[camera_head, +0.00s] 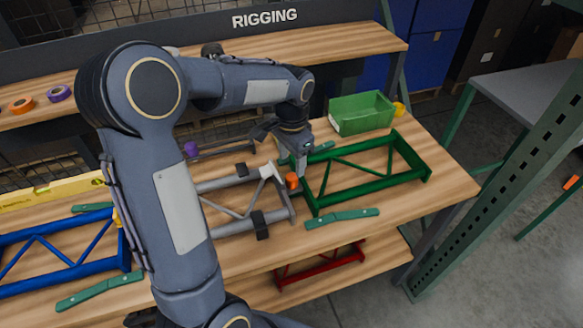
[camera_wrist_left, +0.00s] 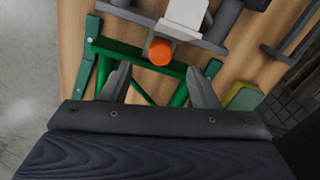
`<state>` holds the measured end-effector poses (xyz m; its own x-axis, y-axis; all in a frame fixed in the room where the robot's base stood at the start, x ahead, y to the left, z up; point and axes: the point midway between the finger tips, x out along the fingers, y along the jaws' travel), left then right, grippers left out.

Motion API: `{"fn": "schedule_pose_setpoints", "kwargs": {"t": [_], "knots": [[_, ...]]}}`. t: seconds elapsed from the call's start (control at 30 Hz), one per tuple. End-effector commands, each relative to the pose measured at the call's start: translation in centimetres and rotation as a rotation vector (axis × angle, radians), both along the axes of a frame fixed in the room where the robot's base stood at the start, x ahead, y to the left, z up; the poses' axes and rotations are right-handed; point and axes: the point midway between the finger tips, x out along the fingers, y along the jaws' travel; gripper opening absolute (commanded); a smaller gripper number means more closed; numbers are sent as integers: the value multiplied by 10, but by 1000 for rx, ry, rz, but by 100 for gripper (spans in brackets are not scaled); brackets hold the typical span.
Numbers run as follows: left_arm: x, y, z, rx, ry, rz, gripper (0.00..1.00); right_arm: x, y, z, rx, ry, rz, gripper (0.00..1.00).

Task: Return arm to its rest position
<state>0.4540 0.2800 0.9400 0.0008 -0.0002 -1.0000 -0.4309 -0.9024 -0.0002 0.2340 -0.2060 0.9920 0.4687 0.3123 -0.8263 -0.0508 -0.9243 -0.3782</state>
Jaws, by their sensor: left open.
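My left arm (camera_head: 180,210) reaches in over the wooden workbench. Its gripper (camera_head: 292,168) is above the bench, near the gap between the grey truss frame (camera_head: 240,202) and the green truss frame (camera_head: 365,187). In the left wrist view the two fingers (camera_wrist_left: 160,88) are spread apart with nothing gripped between them. An orange round piece (camera_head: 292,180) sits at the joint between the frames; it shows ahead of the fingertips in the wrist view (camera_wrist_left: 160,52). My right gripper is not in view.
A green bin (camera_head: 361,113) stands behind the green frame. A blue truss frame (camera_head: 60,250) and a yellow level (camera_head: 55,192) lie at left. Green straps (camera_head: 342,217) lie on the bench. A shelf marked RIGGING (camera_head: 300,44) runs behind. A red frame (camera_head: 320,265) is on the lower shelf.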

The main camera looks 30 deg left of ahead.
Motion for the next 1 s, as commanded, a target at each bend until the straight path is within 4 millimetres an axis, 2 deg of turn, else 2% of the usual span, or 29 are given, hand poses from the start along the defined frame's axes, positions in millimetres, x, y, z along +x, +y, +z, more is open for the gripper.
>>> {"fn": "schedule_pose_setpoints", "kwargs": {"t": [0.13,0.37,0.47,0.57,0.77,0.9,1.0], "knots": [[0,0,19,0,-1,0,55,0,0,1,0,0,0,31],[0,0,26,0,0,1,55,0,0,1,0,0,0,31],[-8,0,32,-12,-15,18,55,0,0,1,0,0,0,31],[-30,-3,46,-48,-57,69,55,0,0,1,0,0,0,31],[-109,-21,72,-189,-191,254,55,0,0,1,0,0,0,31],[-161,-41,73,-302,-279,389,55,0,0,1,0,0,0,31],[-189,-54,67,-372,-328,470,55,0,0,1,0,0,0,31]]}}
